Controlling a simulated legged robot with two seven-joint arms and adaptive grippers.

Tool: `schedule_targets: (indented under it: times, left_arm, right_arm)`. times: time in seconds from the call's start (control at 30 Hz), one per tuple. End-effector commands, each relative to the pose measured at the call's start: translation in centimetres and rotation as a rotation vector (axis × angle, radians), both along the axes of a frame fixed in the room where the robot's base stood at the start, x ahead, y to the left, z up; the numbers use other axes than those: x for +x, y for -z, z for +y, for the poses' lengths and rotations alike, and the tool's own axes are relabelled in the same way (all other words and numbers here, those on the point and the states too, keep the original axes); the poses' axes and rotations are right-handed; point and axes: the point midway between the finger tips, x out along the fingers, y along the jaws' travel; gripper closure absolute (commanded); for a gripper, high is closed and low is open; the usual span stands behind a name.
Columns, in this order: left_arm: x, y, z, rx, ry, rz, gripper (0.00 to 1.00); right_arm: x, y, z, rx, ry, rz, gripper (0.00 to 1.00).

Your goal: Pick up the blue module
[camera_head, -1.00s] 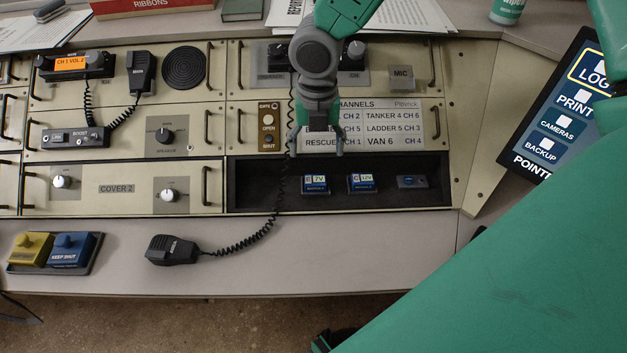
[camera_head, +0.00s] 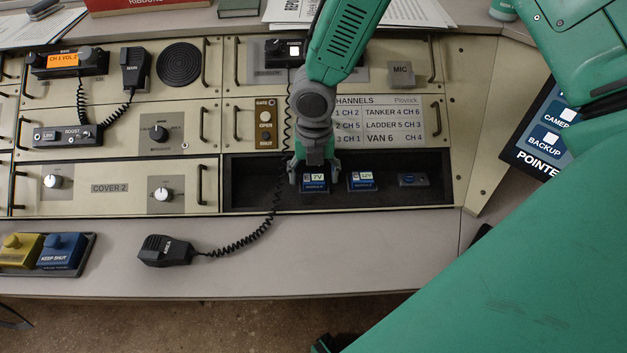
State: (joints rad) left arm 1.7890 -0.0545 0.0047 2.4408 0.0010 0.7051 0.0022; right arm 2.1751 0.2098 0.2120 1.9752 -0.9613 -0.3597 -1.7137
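A blue module (camera_head: 315,187) labelled 7V sits in the dark recessed bay of the console. A second blue module (camera_head: 361,183) labelled 12V sits to its right in the same bay. My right gripper (camera_head: 314,180) is down in the bay at the 7V module, with one finger on each side of it. The fingers look spread, with the module between them; contact is not clear. The upper back of the 7V module is partly hidden by the gripper. My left gripper is not in view.
A dark blue fitting (camera_head: 412,180) lies at the bay's right. A corded microphone (camera_head: 166,251) lies on the desk, its cord rising into the bay close to my gripper. A tray (camera_head: 92,250) at left holds yellow and blue blocks. A tilted touchscreen (camera_head: 528,150) stands right.

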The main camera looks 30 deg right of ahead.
Motion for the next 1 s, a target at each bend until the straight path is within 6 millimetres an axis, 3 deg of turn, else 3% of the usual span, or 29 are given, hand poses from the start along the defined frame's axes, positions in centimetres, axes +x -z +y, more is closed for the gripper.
schedule_targets:
  times: [0.03,0.13,0.17,0.53,0.8,1.0]
  left_arm:
    - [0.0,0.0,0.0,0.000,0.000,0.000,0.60]
    - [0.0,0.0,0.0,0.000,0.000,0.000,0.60]
    - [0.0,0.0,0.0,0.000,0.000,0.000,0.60]
    - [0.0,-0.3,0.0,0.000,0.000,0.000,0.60]
    - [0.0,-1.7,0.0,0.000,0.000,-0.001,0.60]
    - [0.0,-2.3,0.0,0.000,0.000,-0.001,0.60]
  right_arm:
    - [0.0,0.0,0.0,0.000,0.000,0.000,0.52]
    - [0.0,0.0,0.0,0.000,0.000,0.000,0.87]
    - [0.0,0.0,0.0,0.000,0.000,0.000,0.91]
    - [0.1,-1.0,0.0,0.001,0.002,-0.002,0.91]
    - [0.1,-6.4,0.0,0.002,0.003,-0.005,0.91]
    - [0.0,-9.3,0.0,0.001,0.014,-0.002,0.91]
